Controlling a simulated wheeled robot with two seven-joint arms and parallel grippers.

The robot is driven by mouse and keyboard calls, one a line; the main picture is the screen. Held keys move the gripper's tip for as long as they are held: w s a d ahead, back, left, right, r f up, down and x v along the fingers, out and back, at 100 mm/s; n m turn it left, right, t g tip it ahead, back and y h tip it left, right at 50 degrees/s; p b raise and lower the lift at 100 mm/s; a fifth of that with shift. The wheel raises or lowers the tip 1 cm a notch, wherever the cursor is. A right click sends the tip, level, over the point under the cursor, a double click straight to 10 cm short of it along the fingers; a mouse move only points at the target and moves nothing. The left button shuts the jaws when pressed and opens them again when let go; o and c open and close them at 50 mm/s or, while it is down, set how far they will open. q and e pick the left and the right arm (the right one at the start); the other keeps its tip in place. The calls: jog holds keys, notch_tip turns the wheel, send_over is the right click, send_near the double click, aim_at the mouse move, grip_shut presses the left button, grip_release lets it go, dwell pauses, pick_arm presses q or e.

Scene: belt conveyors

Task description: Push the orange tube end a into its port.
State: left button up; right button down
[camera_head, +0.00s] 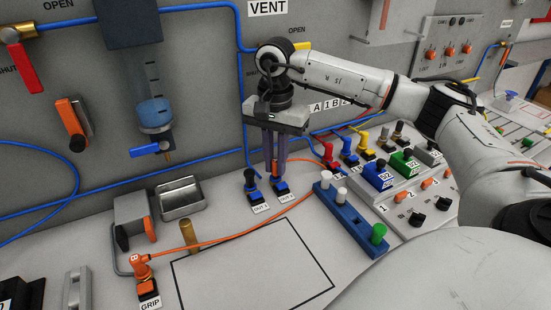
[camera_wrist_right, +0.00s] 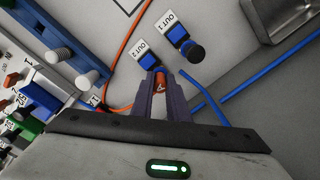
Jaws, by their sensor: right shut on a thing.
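My right gripper (camera_head: 275,176) points down over the blue port labelled OUT 2 (camera_head: 281,188). Its fingers are shut on the orange tube end a (camera_wrist_right: 160,83), which shows between the fingertips (camera_wrist_right: 160,80) in the right wrist view. The blue OUT 2 port (camera_wrist_right: 150,60) lies just beyond the fingertips there. The end's lower part and its contact with the port are hidden, so I cannot tell how deep it sits. The orange tube (camera_head: 220,237) runs to end b (camera_head: 140,263), which stands at the GRIP port (camera_head: 150,287). My left gripper is not in view.
The OUT 1 port (camera_head: 251,185), with a dark fitting and blue tube, stands close left of OUT 2. A blue rack (camera_head: 350,217) with white and green pegs lies to the right. A metal tray (camera_head: 181,199) and brass post (camera_head: 189,236) stand left. The outlined panel area (camera_head: 250,270) is clear.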

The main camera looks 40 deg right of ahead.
aim_at(276, 161)
jog(key=shift+f, duration=0.55)
dwell(0.9)
jog(key=c, duration=1.2)
grip_release()
jog(key=shift+r, duration=0.15)
jog(key=shift+r+p, duration=2.6)
jog(key=shift+r, duration=0.85)
jog(key=shift+s+f, duration=0.1)
jog(key=shift+f, duration=0.05)
